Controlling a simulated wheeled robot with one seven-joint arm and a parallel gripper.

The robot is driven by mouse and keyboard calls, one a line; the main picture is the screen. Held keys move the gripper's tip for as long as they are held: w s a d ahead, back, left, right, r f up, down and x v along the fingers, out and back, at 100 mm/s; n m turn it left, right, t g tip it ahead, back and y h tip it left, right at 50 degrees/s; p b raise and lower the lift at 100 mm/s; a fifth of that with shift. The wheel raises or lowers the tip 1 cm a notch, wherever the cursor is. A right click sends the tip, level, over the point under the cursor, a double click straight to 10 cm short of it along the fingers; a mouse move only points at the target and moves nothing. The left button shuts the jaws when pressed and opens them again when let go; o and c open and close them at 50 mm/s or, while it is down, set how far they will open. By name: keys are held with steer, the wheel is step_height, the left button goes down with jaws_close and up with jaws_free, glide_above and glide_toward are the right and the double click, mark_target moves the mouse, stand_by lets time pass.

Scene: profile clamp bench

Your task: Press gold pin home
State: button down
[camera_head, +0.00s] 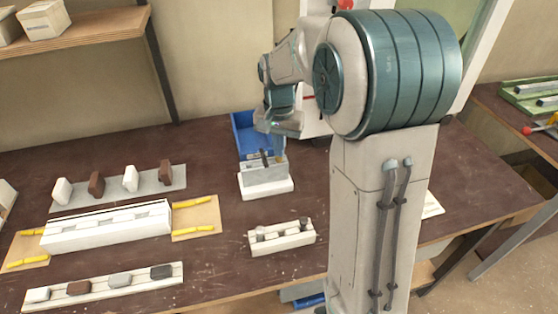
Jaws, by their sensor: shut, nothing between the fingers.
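My gripper (279,152) is shut with nothing in it, pointing down over a grey block fixture (266,174) on a white base (266,190). Its fingertips are small in the picture and sit at the upper right of the block. A dark upright piece (265,158) stands at the block's top, left of the fingers. I cannot make out the gold pin clearly; the fingers and the small scale may hide it. I cannot tell whether the fingertips touch anything.
A blue bin (245,133) stands just behind the fixture. A white holder (281,240) with grey knobs is in front. At left are a long white profile (105,232), yellow clamps (193,203) and two racks of small blocks (117,189) (103,287). Bare tabletop (218,235) lies between.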

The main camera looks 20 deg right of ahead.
step_height(320, 180, up, 7)
steer(key=p, duration=0.4)
steer(key=shift+f+p, duration=0.15)
steer(key=shift+p, duration=0.25)
steer(key=s+r+n+t, duration=0.2)
steer(key=s+n, duration=0.4)
steer(key=s, duration=1.5)
steer(key=shift+s+r+t, duration=0.15)
steer(key=shift+r+t, duration=0.05)
steer(key=shift+t, duration=0.3)
